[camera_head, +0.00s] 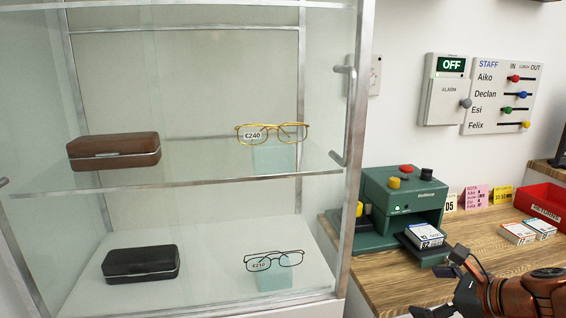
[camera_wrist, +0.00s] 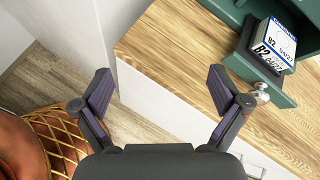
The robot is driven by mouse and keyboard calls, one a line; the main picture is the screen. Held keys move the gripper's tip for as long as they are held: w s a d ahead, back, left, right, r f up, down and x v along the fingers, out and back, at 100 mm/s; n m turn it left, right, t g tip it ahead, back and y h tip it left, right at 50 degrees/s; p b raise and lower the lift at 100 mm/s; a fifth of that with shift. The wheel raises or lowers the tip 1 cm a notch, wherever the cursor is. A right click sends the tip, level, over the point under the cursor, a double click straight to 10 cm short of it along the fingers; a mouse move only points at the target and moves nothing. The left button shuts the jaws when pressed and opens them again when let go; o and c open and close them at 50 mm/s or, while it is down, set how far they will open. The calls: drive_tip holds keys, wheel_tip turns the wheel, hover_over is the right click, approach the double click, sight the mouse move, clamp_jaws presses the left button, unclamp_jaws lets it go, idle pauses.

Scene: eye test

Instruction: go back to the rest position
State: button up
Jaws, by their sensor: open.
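My gripper (camera_head: 440,284) is at the lower right of the head view, over the front part of the wooden counter. Its two fingers are spread wide apart with nothing between them. In the wrist view the open fingers (camera_wrist: 160,82) show the counter's front edge and the floor beyond them. My gripper is apart from the green machine (camera_head: 402,196) and from the white-and-blue box (camera_head: 424,235) on its tray. That box also shows in the wrist view (camera_wrist: 276,44), labelled B2.
A glass cabinet (camera_head: 354,120) at left holds glasses cases and two pairs of glasses. A red tray (camera_head: 541,198) and small boxes (camera_head: 517,233) are on the counter (camera_head: 388,287).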

drive_tip(key=s+a+f+n+g, duration=0.3)
drive_tip(key=s+a+n+g, duration=0.1)
drive_tip(key=a+n, duration=0.3)
drive_tip(key=s+a+f+n+g, duration=0.35)
drive_tip(key=a+n, duration=0.25)
drive_tip(key=a, duration=0.2)
drive_tip(key=s+d+f+n+g+h, duration=0.1)
drive_tip(key=s+n+g+h, duration=0.15)
drive_tip(key=s+n, duration=0.45)
drive_tip(key=s+f+n+g+h, duration=0.2)
drive_tip(key=s+n+h, duration=0.1)
drive_tip(key=s+n, duration=0.35)
wheel_tip(320, 180, up, 24)
drive_tip(key=s+p, duration=0.1)
drive_tip(key=p, duration=2.1)
drive_tip(key=shift+s+d+f, duration=0.2)
drive_tip(key=shift+s, duration=0.1)
drive_tip(key=shift+c, duration=0.4)
